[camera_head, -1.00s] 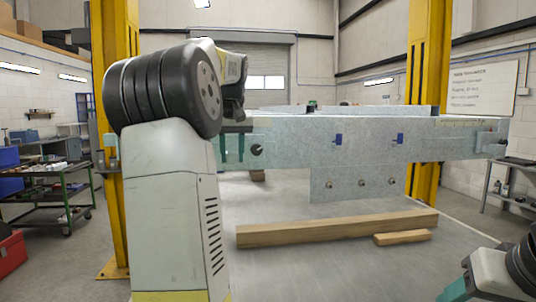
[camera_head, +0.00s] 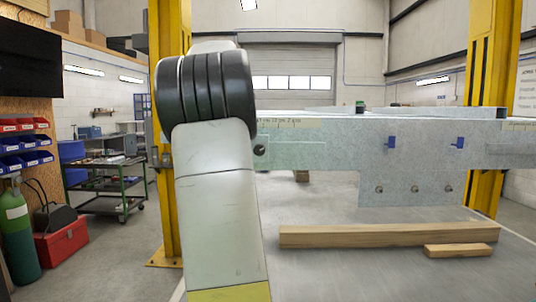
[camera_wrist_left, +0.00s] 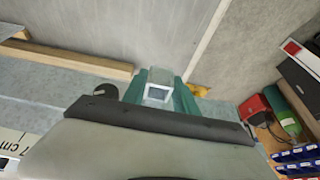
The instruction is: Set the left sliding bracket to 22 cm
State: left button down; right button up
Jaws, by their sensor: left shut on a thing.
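The galvanised trailer frame (camera_head: 330,150) spans the right half of the head view, with a printed scale (camera_head: 290,123) along its top edge. My left arm covers the frame's left end, so the left sliding bracket and my left gripper are hidden there. In the left wrist view my left gripper (camera_wrist_left: 160,94) has its green fingers shut on a pale, square, hollow piece (camera_wrist_left: 157,94), apparently part of the left bracket. My right gripper is out of view.
A dark round knob (camera_head: 260,150) is on the beam beside my arm. Blue clips (camera_head: 391,143) sit further right. Yellow posts (camera_head: 170,140) stand at both sides. Timber (camera_head: 390,235) lies on the floor below. A green cart (camera_head: 110,185) and red box (camera_head: 62,240) are at left.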

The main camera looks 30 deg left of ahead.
pick_arm(q)
jog(key=c, duration=1.2)
grip_release()
jog(key=shift+o, duration=0.2)
jog(key=v, duration=0.8)
